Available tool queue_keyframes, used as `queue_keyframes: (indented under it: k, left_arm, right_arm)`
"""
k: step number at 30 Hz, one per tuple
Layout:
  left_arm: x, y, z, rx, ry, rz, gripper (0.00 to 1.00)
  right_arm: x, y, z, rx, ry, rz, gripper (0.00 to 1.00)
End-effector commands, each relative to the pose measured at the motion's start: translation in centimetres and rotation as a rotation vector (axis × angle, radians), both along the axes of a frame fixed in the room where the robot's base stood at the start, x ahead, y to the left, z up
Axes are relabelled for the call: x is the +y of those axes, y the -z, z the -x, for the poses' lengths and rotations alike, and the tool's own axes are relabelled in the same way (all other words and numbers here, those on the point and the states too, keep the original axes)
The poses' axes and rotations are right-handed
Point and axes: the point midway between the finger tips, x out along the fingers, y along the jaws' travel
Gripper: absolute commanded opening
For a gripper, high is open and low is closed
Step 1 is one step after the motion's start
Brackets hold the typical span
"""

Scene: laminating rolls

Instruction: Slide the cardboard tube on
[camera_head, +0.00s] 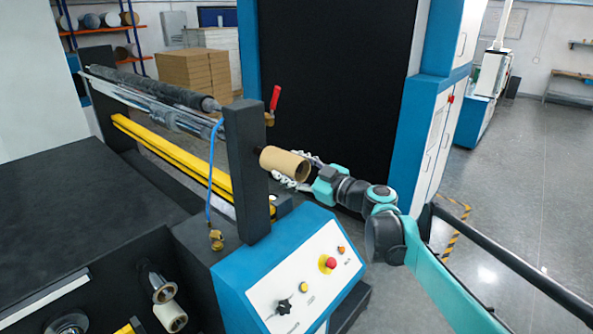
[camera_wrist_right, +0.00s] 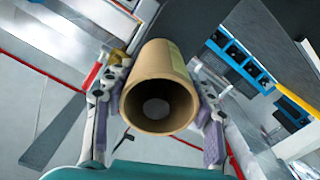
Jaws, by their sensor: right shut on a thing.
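The tan cardboard tube (camera_head: 284,162) is held level beside the dark upright post (camera_head: 245,200) of the machine. My right gripper (camera_head: 291,176) is shut on the tube from the right. In the right wrist view the tube (camera_wrist_right: 158,58) lies between both fingers of the gripper (camera_wrist_right: 158,100), its open end facing the camera, with a pale round spot deep inside. My left gripper is not in view.
A dark roller (camera_head: 150,86) and metal bars run behind the post, above a yellow beam (camera_head: 170,153). A red-handled lever (camera_head: 274,99) stands by the post. The control panel (camera_head: 305,285) lies below the tube. Short spindles (camera_head: 157,284) sit at lower left. Open floor lies right.

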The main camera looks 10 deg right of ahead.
Motion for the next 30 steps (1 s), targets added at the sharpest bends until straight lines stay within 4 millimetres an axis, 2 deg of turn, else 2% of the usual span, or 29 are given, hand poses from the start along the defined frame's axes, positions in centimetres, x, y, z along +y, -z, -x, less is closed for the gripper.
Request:
queue_keyframes:
  k: [18,30]
  left_arm:
    - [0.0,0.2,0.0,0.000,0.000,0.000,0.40]
    - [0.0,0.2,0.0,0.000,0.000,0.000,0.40]
  right_arm:
    - [2.3,0.0,-2.9,0.000,-0.001,0.000,0.25]
    - [2.7,0.0,-3.4,0.000,0.000,0.000,0.25]
